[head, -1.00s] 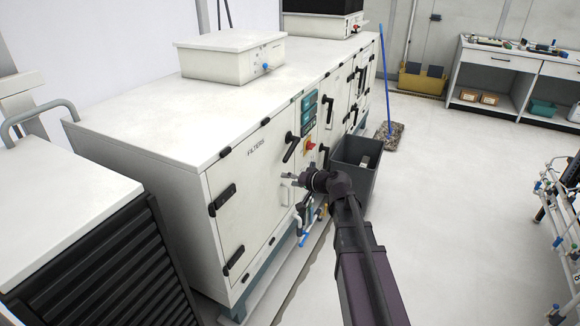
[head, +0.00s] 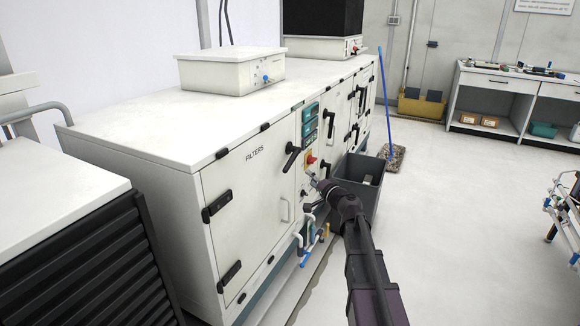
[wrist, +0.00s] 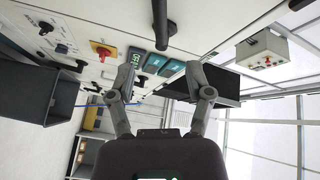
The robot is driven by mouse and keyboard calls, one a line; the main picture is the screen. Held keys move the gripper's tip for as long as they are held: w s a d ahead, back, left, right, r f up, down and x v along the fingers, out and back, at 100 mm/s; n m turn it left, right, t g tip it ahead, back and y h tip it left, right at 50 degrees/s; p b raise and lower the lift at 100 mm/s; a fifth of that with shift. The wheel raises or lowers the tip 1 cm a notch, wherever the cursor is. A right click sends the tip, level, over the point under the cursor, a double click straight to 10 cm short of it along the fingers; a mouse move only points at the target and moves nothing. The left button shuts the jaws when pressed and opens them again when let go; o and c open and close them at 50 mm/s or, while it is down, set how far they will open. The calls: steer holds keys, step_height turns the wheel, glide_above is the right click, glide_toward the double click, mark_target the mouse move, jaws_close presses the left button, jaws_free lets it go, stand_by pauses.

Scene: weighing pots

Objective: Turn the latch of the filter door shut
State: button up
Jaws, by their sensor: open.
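The filter door (head: 240,205), a white panel marked FILTERS, looks flush with the long white cabinet. Its black latch (head: 291,158) is on the door's right edge, its handle slanting. In the wrist view a black latch handle (wrist: 161,25) stands out ahead of my fingers, near the middle of the picture. My gripper (head: 313,177) is open and empty, in front of the cabinet, below and right of the latch. In the wrist view my gripper (wrist: 160,78) shows its two fingers spread, with the handle beyond the tips and apart from them.
A red and yellow switch (head: 311,159) and teal displays (head: 309,120) are right of the latch. A grey bin (head: 358,185) stands beside my arm. Pipes with blue ends (head: 308,240) stick out low on the cabinet.

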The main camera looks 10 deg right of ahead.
mark_target(290, 164)
steer(key=x, duration=1.3)
steer(key=shift+w+a, duration=0.2)
steer(key=shift+w, duration=0.2)
jaws_close()
